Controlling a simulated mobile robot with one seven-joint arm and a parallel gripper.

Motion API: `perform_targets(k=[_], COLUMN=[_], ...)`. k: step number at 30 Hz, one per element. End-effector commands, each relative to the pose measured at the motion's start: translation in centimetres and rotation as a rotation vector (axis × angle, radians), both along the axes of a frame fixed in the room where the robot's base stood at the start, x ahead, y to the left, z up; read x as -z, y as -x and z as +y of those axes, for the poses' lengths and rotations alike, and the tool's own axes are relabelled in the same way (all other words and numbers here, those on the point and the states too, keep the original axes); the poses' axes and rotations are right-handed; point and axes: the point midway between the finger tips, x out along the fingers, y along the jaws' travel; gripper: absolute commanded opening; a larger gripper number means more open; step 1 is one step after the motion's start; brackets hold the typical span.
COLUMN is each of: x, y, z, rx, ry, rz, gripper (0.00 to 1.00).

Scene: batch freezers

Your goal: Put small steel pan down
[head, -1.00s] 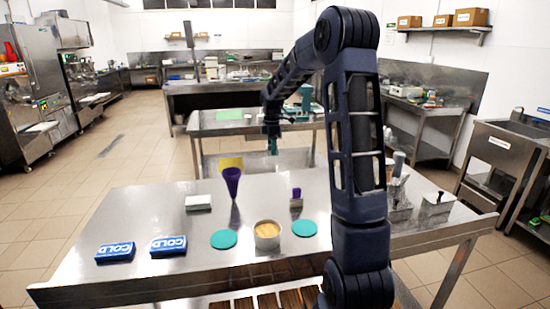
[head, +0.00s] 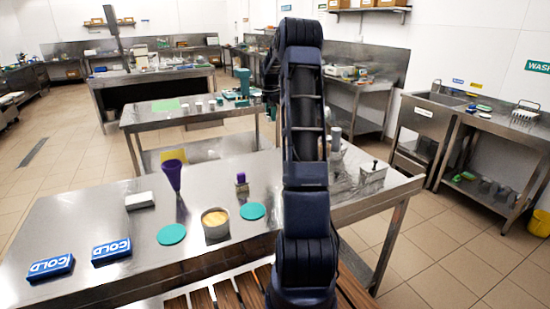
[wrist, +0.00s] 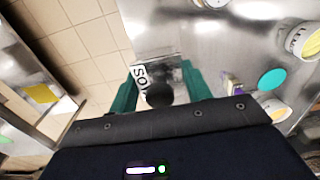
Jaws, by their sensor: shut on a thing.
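In the wrist view my gripper (wrist: 160,78) has its two green fingers on either side of a small steel pan (wrist: 168,70). The pan has a white label with black letters and a round black knob. The steel table's top lies beyond and to the right of it, with floor tiles to the left; whether the pan touches the table I cannot tell. A similar steel container with a black knob (head: 373,172) stands on the right part of the steel table (head: 100,215).
On the table are two blue COLD packs (head: 111,251), teal discs (head: 171,234), a tub with yellow contents (head: 215,224), a purple cone (head: 173,177), a white-topped block (head: 139,200) and a purple-topped item (head: 242,183). A second steel table (head: 150,118) stands behind. A sink (head: 440,98) is at right.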

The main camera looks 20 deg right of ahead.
Motion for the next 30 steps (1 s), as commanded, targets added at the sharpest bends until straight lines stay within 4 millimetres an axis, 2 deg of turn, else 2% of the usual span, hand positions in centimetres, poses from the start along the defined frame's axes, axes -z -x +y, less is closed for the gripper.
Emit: perform_targets(k=[3, 8, 24, 30], x=[0.0, 1.3, 12.7, 15.3], y=[-0.1, -0.1, 0.0, -0.1], z=[-1.9, -2.5, -2.4, -2.4], rx=[0.002, -0.001, 0.0, 0.0], ry=[0.001, 0.0, 0.0, 0.0], rz=[-0.001, 0.002, 0.002, 0.0], gripper=[0.17, 0.17, 0.17, 0.17])
